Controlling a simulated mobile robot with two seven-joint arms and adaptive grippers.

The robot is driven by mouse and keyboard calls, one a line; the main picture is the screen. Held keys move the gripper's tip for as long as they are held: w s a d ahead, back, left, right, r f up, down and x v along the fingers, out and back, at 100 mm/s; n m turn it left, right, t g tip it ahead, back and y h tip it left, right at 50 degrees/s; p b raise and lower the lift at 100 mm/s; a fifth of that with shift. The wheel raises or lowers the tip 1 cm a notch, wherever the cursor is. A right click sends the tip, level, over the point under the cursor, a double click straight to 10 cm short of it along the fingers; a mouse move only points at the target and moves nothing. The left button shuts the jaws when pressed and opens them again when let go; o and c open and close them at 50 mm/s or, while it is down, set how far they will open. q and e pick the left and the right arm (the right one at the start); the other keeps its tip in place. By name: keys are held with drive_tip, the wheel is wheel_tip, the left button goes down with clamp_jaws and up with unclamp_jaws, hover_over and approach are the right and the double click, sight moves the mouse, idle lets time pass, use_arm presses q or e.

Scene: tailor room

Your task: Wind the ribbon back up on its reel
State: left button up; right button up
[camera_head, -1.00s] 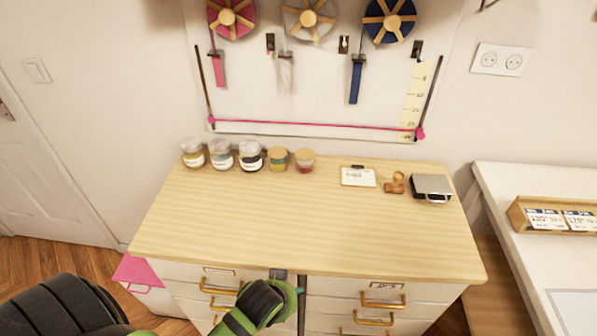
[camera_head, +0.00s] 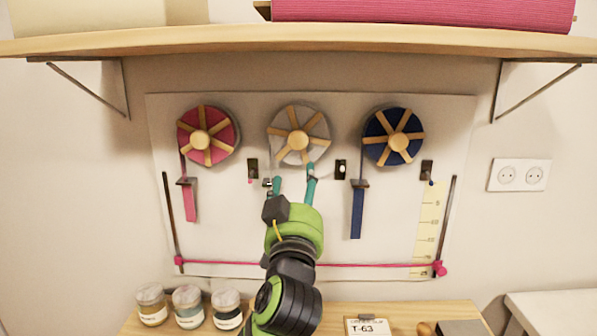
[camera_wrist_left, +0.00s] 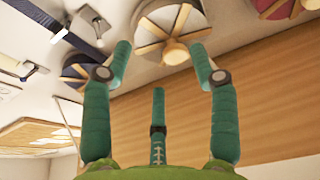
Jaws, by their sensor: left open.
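Three wooden-spoked reels hang on a white wall board: the pink reel (camera_head: 208,136), the grey-white reel (camera_head: 299,134) and the blue reel (camera_head: 393,136). A pink ribbon end (camera_head: 190,204) and a blue ribbon end (camera_head: 356,212) hang below their reels. The grey-white reel's ribbon end is hidden behind my arm in the head view. My left gripper (camera_head: 293,177) is open and empty, pointing up at the lower edge of the grey-white reel. In the left wrist view, that reel (camera_wrist_left: 153,34) shows beyond and between the parted fingertips (camera_wrist_left: 160,56); contact cannot be told.
A wooden shelf (camera_head: 400,42) with a pink fabric roll (camera_head: 420,12) overhangs the board. A pink cord (camera_head: 350,265) crosses the board low down, by a yellow scale (camera_head: 428,222). Jars (camera_head: 188,306) and a card (camera_head: 368,326) stand on the cabinet top.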

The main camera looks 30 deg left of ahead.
use_arm(q)
drive_tip(key=y, duration=0.1)
approach(298, 140)
drive_tip(key=w+a, duration=0.1)
drive_tip(key=w, duration=0.1)
drive_tip(key=shift+n+t, duration=0.3)
drive_tip(key=shift+t, duration=0.1)
drive_tip(key=p+x, duration=0.2)
drive_tip(key=x, duration=0.3)
drive_tip(key=shift+w+a+r+p, duration=0.1)
drive_tip(key=shift+a+r+p, duration=0.05)
drive_tip(key=shift+r+p, duration=0.2)
drive_tip(key=shift+w+a, duration=0.1)
drive_tip(key=shift+w, duration=0.3)
drive_tip(key=c, duration=1.1)
drive_tip(key=shift+r, duration=0.1)
use_arm(e)
wheel_tip(298, 140, up, 2)
drive_tip(key=shift+r, duration=0.25)
